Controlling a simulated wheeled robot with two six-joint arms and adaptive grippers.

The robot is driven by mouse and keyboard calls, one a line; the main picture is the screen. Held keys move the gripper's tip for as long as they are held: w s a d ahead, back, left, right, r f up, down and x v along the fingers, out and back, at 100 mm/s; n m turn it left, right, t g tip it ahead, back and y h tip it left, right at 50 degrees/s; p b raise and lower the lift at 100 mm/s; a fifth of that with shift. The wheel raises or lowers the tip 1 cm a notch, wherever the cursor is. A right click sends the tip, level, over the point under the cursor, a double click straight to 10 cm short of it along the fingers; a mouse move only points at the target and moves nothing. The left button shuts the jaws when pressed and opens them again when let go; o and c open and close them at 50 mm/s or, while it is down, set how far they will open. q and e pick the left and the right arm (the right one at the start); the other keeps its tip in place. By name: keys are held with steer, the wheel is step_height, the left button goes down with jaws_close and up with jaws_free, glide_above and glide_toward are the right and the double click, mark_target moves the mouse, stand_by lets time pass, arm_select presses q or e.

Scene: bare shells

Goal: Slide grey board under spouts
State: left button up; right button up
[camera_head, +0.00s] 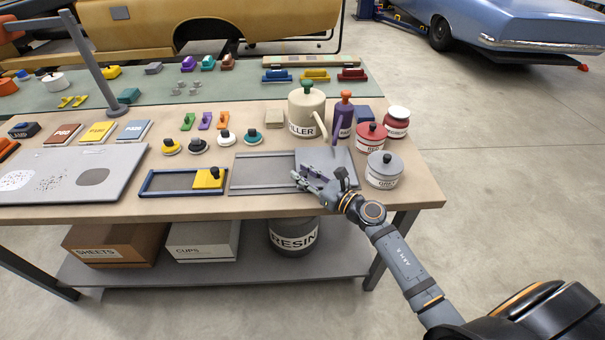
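The grey board (341,158) lies flat on the bench at the right end of a flat grey railed frame (262,174). The cream FILLER container (304,112) and the purple container (344,112) stand just behind the board, and their spouts point forward toward it. My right gripper (308,178) is low at the board's front left part, with its fingers pointing left. The fingers overlap the board and frame, and I cannot tell whether they are shut on the board's edge. My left gripper is not in view.
A red tub (370,136) and a grey tub (384,170) stand close to the board's right. A blue-edged tray with a yellow block (208,178) lies left of the frame. Several sanding pads and discs lie farther left and behind. The bench's front edge is close.

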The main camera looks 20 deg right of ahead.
steer(key=shift+o, duration=1.4)
steer(key=shift+d, duration=0.2)
steer(key=shift+a, duration=0.1)
steer(key=v, duration=0.7)
steer(key=shift+s, duration=0.25)
steer(key=shift+r, duration=0.1)
